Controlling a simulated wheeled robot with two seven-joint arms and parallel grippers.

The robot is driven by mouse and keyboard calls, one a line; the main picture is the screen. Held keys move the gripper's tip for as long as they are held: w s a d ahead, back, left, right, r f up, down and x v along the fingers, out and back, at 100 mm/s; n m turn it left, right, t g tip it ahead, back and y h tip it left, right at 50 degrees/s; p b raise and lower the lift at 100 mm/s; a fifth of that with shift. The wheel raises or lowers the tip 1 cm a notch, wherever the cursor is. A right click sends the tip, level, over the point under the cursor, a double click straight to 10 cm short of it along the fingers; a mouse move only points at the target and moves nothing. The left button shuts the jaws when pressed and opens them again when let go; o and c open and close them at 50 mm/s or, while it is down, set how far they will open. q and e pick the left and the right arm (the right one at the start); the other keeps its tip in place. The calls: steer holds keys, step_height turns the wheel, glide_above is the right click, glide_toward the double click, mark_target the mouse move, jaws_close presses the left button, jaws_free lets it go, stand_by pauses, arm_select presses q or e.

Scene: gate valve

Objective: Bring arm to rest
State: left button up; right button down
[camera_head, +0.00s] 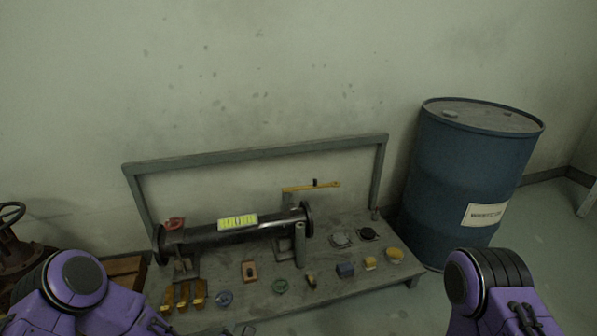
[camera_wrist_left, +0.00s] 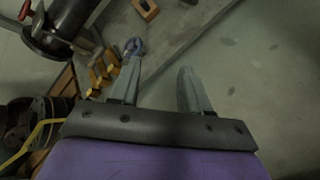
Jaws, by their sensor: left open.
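My left arm shows as purple links at the lower left of the head view, and its gripper lies below the picture or is hidden there. In the left wrist view my left gripper (camera_wrist_left: 160,82) is open, its two grey fingers apart with nothing between them. The fingers point towards the bench and the bare floor, and a blue ring-shaped part (camera_wrist_left: 134,46) shows just past the left fingertip. My right arm shows as purple links at the lower right of the head view. Its gripper is out of view.
Floor (camera_wrist_left: 255,80) right of the fingers is clear.

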arm_select(q)
steer(key=s+a+f+m+g+b, duration=0.1)
steer(key=s+a+f+m+g, duration=0.2)
steer(key=s+m, duration=0.45)
steer(key=s+f+m+g+b, duration=0.1)
steer(key=s+f+m+g, duration=0.1)
steer(key=s+f+m, duration=0.6)
steer(key=s+a+m+g+y+b, duration=0.2)
steer(key=s+a+m+g+b, duration=0.3)
steer(key=s+a, duration=0.75)
arm_select(e)
step_height(320, 180, down, 6)
steer(key=p, duration=0.1)
arm_select(q)
step_height(320, 180, up, 38)
steer(key=d+t+y+p, duration=0.1)
steer(key=p, duration=3.8)
steer(key=shift+d+t, duration=0.15)
steer(key=shift+t, duration=0.15)
arm_select(e)
step_height(320, 180, up, 39)
steer(key=shift+w+d, duration=0.25)
steer(key=shift+w, duration=0.1)
arm_select(q)
steer(key=shift+r, duration=0.1)
